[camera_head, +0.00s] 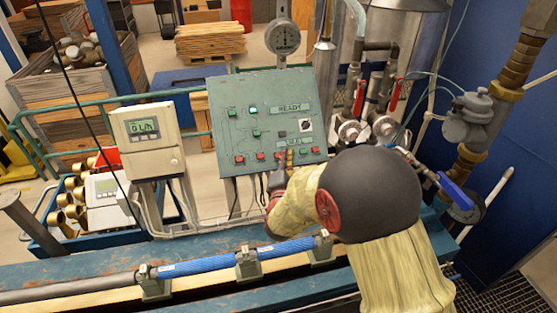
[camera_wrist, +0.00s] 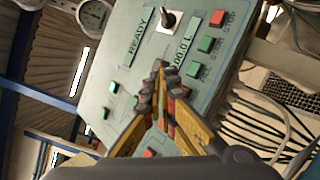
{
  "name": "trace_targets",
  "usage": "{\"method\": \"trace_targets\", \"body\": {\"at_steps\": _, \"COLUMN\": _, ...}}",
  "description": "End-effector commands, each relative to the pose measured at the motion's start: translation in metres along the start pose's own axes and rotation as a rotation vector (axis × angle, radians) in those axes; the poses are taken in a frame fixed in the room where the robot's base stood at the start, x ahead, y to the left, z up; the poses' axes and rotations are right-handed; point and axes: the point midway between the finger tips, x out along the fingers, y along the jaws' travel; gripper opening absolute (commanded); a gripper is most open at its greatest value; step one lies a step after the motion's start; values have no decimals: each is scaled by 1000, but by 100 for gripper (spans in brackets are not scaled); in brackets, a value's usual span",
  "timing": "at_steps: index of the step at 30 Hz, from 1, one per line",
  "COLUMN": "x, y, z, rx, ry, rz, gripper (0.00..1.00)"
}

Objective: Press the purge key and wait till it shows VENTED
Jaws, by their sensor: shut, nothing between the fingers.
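The green control panel (camera_head: 231,126) stands behind the bench and also fills much of the wrist view (camera_wrist: 118,75). Its upper display (camera_head: 290,107) reads READY, also in the wrist view (camera_wrist: 137,38). A smaller display (camera_wrist: 185,50) below it reads about 00.0 L. Red and green keys dot the panel; I cannot read which one is the purge key. My gripper (camera_head: 284,157) is shut and empty, its dark fingertips (camera_wrist: 160,76) over the panel's lower right part. I cannot tell whether they touch it. The fingers hide some keys.
A black selector knob (camera_wrist: 169,19) sits between the displays. A grey meter box (camera_head: 146,138) reading 0 L/h stands left of the panel. Valves with red levers (camera_head: 360,98) stand right. A blue pipe (camera_head: 200,265) runs along the bench front. Cables hang below the panel.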

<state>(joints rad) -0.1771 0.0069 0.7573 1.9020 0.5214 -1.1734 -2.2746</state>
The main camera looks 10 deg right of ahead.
Motion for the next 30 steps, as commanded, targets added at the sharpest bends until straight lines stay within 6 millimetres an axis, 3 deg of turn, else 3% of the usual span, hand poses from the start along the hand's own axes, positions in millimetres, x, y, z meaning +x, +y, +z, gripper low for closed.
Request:
{"method": "trace_targets", "body": {"at_steps": 12, "x": 25, "y": -19, "z": -19, "rx": 0, "ry": 0, "rz": 0, "gripper": 0}}
{"method": "trace_targets", "body": {"at_steps": 30, "x": 27, "y": -19, "z": -19, "rx": 0, "ry": 0, "rz": 0, "gripper": 0}}
